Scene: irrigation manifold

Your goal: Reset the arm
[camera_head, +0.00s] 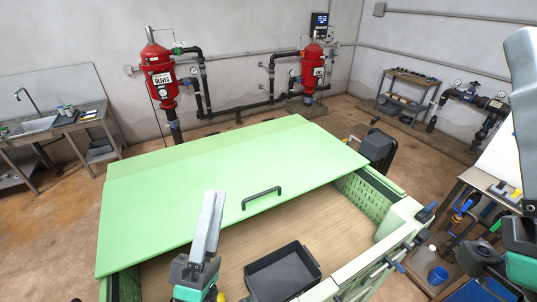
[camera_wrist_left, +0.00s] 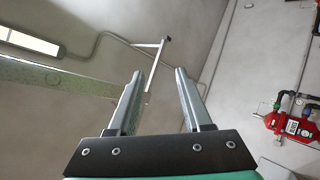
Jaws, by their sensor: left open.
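My left gripper (camera_head: 213,196) stands upright over the front of the green crate, its fingers pointing up. In the left wrist view its two fingers (camera_wrist_left: 160,74) are apart with nothing between them, facing the wall and ceiling. My right gripper (camera_head: 524,110) is at the right edge of the head view, large and partly cut off. Its fingers point up, and I cannot tell whether they are open.
A light green lid (camera_head: 190,190) with a dark handle (camera_head: 262,197) covers the back of the crate (camera_head: 372,197). A dark grey tray (camera_head: 281,272) is inside. Red filters (camera_head: 160,78) stand by the wall. A cluttered workbench (camera_head: 478,183) is at right.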

